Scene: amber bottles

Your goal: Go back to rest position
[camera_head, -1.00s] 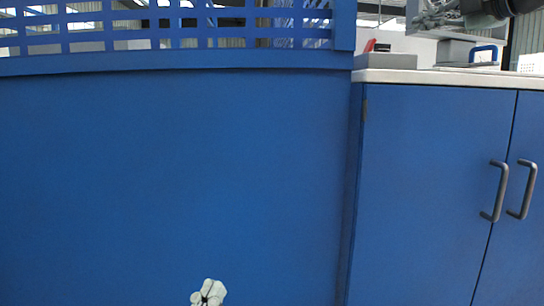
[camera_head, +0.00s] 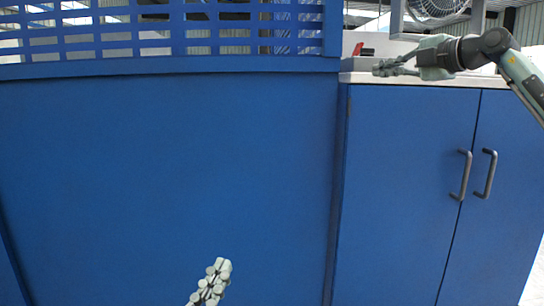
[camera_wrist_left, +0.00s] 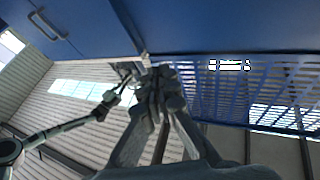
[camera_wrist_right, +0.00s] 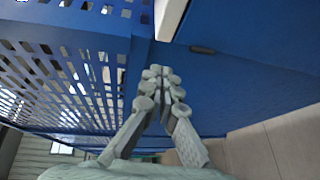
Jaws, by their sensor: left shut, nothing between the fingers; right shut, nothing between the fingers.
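My left gripper (camera_head: 222,266) shows at the bottom of the head view, in front of the blue panel, with its fingers pointing up. In the left wrist view its fingers (camera_wrist_left: 160,90) are together with nothing between them. My right gripper (camera_head: 380,68) is at the upper right of the head view, pointing left, in front of the cabinet's worktop edge. In the right wrist view its fingers (camera_wrist_right: 160,80) are closed and empty. No bottles are in view.
A blue panel (camera_head: 170,180) with a slatted top (camera_head: 160,35) fills the left and middle. A blue cabinet (camera_head: 400,180) with two grey handles and a pale worktop (camera_head: 355,78) stands at the right. A fan (camera_head: 438,8) shows behind at upper right.

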